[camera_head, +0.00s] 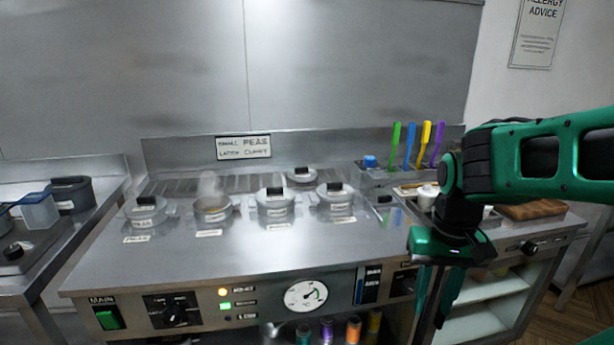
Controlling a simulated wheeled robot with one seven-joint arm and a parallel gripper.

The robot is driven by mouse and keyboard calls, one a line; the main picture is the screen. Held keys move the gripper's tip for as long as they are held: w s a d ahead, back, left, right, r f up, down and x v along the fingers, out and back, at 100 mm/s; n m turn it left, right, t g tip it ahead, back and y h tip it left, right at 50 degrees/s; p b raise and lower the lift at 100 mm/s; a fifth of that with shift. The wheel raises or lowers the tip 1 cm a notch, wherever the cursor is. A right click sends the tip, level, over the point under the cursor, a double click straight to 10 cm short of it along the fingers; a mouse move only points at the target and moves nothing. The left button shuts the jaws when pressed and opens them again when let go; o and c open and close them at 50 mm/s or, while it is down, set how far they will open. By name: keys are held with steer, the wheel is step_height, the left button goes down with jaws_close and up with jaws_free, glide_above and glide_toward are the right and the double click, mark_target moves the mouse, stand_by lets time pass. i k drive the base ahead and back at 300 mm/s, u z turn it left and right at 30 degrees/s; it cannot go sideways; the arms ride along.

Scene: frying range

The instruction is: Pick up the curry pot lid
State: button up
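Several small metal pots sit in the steel range top. Lids with black handles cover the left pot (146,212), the middle-right pot (275,205), the right pot (335,199) and a back lid (301,177). The second pot from the left (212,211) looks uncovered, with brownish contents and faint steam. The labels in front of the pots are too small to read surely, so I cannot tell which lid is the curry one. My green gripper (432,315) points down at the range's front right, apart from all the lids. Its fingers look parted and empty.
Colored utensils (418,145) stand in a holder at the back right, near a white container (427,195) and a wooden board (532,209). The front steel top is clear. A dial and switches line the front panel.

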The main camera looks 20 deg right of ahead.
mark_target(303, 174)
steer(key=i, duration=0.9)
steer(key=u, duration=0.1)
